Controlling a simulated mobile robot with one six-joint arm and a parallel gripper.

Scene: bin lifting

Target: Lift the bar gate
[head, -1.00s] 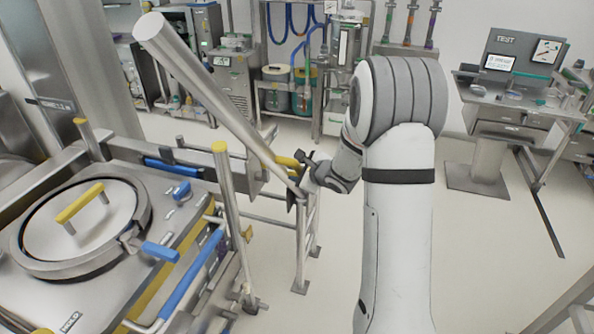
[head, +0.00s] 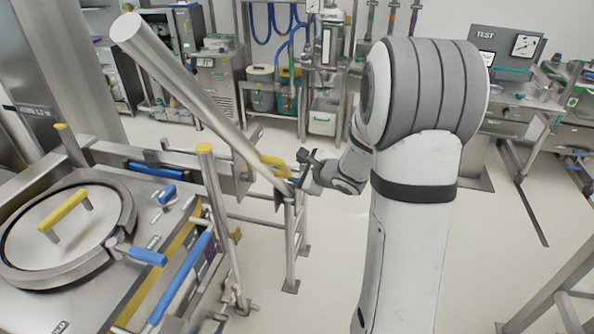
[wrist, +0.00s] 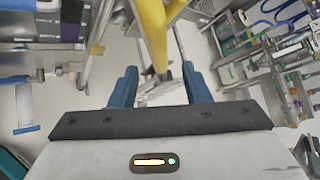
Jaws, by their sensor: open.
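The bar gate (head: 185,90) is a thick grey metal bar in the head view. It slopes from its raised end at upper left down to its lower end by a post at centre. A yellow handle (head: 272,164) is fixed near the lower end, and yellow metal also shows in the wrist view (wrist: 153,30). My gripper (head: 303,165) is just right of the handle and lower bar end. In the wrist view its blue fingers (wrist: 160,82) are apart, with the yellow handle beyond them. Nothing is seen held. Whether the fingers touch the handle cannot be told.
A steel vessel with a round lid (head: 65,235) and a yellow-topped post (head: 215,210) stand at left. The metal post (head: 291,240) stands under the bar's lower end. Racks line the back wall, and a test bench (head: 510,85) is at right.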

